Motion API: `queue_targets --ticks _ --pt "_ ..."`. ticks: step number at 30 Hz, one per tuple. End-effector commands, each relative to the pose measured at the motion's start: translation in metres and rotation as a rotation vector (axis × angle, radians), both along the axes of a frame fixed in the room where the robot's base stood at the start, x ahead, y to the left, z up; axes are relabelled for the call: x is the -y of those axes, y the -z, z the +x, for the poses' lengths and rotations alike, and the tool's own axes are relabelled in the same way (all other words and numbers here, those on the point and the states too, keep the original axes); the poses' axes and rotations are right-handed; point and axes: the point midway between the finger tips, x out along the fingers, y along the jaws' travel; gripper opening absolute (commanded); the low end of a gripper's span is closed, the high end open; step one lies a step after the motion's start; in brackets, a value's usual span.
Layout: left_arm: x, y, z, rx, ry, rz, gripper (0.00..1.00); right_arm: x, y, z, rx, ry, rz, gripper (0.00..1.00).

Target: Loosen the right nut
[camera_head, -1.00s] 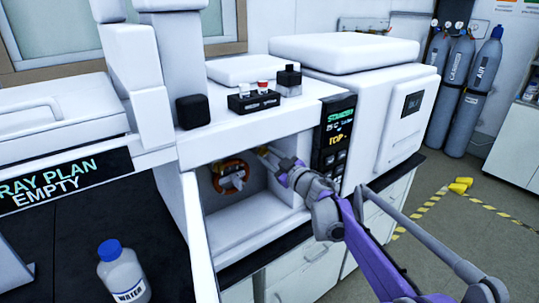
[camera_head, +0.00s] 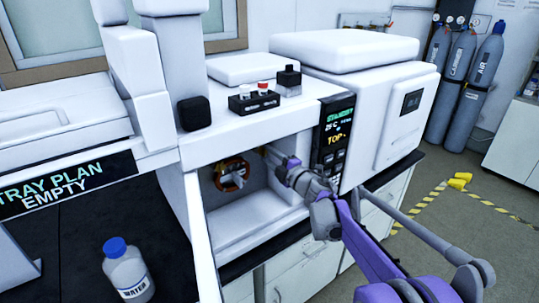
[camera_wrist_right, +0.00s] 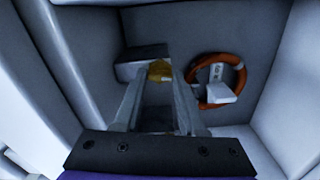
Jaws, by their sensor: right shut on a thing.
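The right nut (camera_wrist_right: 160,70) is a small brass-coloured piece at a grey block inside the open oven compartment. In the right wrist view, my right gripper (camera_wrist_right: 158,84) has its two fingers closed on the nut from either side. In the head view, my right gripper (camera_head: 270,154) reaches into the compartment from the right, and its fingertips are small and partly hidden by the wrist. My left gripper is not in view.
An orange ring coil (camera_head: 231,174) with a white tag hangs on the back wall, left of my right gripper. The compartment floor (camera_head: 250,220) is bare. A vial rack (camera_head: 253,103) stands on top, and a water bottle (camera_head: 128,272) stands at the front left.

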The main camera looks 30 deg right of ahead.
Motion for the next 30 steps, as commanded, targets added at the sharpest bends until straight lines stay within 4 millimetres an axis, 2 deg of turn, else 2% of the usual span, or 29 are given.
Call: queue_targets --ticks 12,29,30 --pt "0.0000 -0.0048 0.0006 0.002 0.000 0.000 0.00 -0.0005 -0.0003 0.0001 0.015 -0.001 -0.184 0.00" --pt "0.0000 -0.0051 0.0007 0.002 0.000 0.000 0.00 -0.0004 0.0002 0.0000 0.016 -0.001 -0.210 0.00" --pt "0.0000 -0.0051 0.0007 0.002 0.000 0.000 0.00 -0.0004 0.0002 0.0000 0.016 -0.001 -0.210 0.47"
